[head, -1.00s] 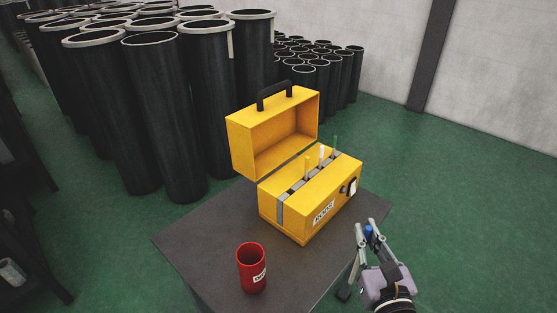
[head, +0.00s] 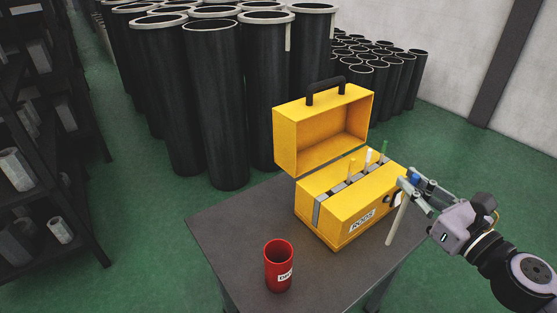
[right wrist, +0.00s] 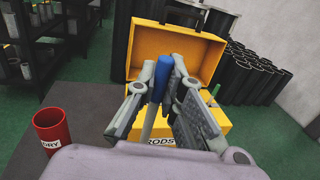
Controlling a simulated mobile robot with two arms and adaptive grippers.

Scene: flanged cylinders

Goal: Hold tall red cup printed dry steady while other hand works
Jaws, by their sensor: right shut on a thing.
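The tall red cup (head: 279,268) stands upright near the front of the dark table, its white label partly readable in the head view. In the right wrist view the red cup (right wrist: 52,132) shows at the left with the label DRY. No gripper touches it. My right gripper (head: 412,186) is shut on a pale rod with a blue end (head: 397,221), beside the right end of the yellow box. The rod's blue part (right wrist: 162,72) shows between the fingers in the right wrist view. My left gripper is in neither view.
A yellow box (head: 330,215) labelled RODS, lid open, stands on the table (head: 236,226) with several coloured rods upright in it. Large black cylinders (head: 215,110) stand behind. A dark shelf (head: 75,130) is at the left. Table space left of the box is clear.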

